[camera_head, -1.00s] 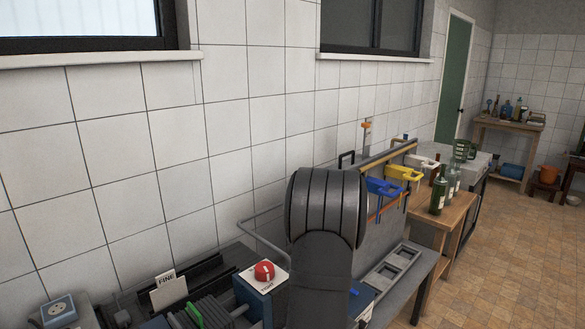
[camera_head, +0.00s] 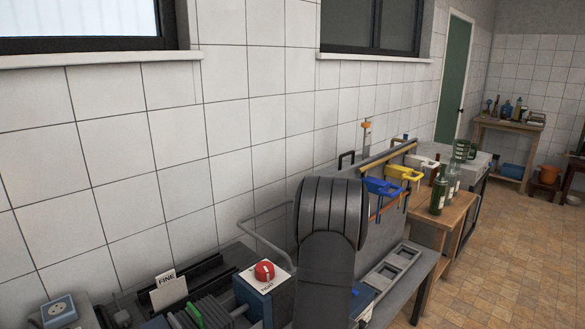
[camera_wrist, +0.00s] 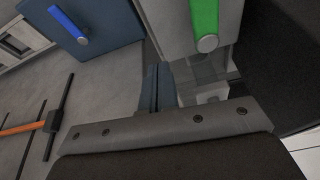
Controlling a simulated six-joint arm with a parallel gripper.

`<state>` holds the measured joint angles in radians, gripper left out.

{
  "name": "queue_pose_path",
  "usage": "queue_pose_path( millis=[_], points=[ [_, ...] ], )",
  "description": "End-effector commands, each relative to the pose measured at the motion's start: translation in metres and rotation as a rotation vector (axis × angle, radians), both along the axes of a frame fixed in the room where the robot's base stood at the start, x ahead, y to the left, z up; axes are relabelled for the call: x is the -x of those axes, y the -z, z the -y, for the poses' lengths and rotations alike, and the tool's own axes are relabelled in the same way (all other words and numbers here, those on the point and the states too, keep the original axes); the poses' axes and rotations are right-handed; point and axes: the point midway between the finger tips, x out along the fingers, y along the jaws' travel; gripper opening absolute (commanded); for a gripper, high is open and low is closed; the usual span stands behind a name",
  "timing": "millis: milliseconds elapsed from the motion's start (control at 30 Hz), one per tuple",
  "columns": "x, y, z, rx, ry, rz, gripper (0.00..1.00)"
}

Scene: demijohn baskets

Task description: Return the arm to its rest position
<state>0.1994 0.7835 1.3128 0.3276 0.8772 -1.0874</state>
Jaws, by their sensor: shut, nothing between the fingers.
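My dark ribbed arm rises in the lower middle of the head view and hides my gripper there. In the wrist view my gripper (camera_wrist: 158,128) fills the lower part as a dark, bolted edge.
A red knob (camera_head: 264,270) on a blue box stands left of my arm, near a FINE sign (camera_head: 168,289). Blue (camera_head: 384,187) and yellow (camera_head: 402,173) holders line a grey panel at right. Green bottles (camera_head: 439,194) stand on a wooden table. The tiled wall runs behind.

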Motion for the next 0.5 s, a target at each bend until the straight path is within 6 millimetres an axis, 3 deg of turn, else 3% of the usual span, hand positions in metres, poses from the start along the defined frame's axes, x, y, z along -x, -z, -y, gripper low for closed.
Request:
queue_pose_path(
  millis=[133,267,333,500],
  points=[
    [-0.005,0.001,-0.003,-0.010,-0.093,0.024,0.00],
    [-0.026,0.002,-0.025,-0.008,-0.092,0.022,0.00],
    [-0.034,-0.007,-0.033,-0.008,-0.091,0.023,0.00],
    [-0.024,-0.038,-0.022,-0.008,-0.085,0.024,0.00]
  ],
)
